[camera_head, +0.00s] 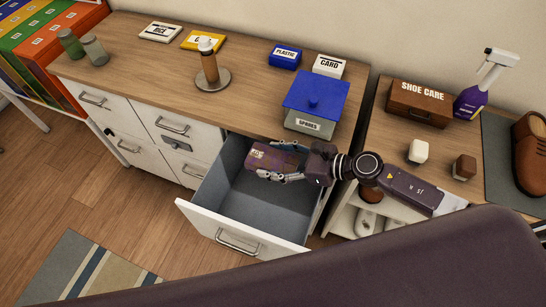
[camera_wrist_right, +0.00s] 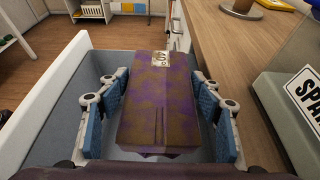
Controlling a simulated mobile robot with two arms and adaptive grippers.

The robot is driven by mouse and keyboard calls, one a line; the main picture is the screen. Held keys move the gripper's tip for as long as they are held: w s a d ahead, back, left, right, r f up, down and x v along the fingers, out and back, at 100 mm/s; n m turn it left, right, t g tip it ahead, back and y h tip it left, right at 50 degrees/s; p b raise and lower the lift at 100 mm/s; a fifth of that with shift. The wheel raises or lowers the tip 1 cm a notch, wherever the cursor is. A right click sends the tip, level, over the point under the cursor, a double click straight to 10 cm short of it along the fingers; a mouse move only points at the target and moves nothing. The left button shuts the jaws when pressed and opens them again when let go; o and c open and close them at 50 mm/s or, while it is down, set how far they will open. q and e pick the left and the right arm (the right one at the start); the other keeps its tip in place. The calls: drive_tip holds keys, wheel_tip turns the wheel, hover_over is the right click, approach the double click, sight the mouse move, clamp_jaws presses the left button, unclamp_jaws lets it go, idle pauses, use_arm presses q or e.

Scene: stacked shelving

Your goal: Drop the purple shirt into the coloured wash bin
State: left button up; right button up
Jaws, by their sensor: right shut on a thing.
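A purple-and-brown mottled, block-shaped thing (camera_head: 258,155) with a small pale label is in my right gripper (camera_head: 280,161). I cannot tell from its look whether it is the shirt. In the right wrist view the thing (camera_wrist_right: 158,100) lies between the blue finger pads, with its labelled end pointing away from me. My right gripper is shut on it, at the open drawer (camera_head: 235,233), over its right back part. Whether the thing touches the drawer floor is unclear. No coloured wash bin is recognisable in these views. My left gripper is out of view.
The grey-lined drawer shows no other contents. On the wooden top (camera_head: 150,56) stand a blue-lidded SPARES box (camera_head: 308,124), a round-based stand (camera_head: 211,82) and two jars. A SHOE CARE box (camera_head: 420,103) and a purple spray bottle (camera_head: 473,101) stand at the right.

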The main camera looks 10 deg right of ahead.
drive_tip(key=shift+f, duration=0.15)
drive_tip(key=o, duration=1.3)
drive_tip(key=v, duration=1.2)
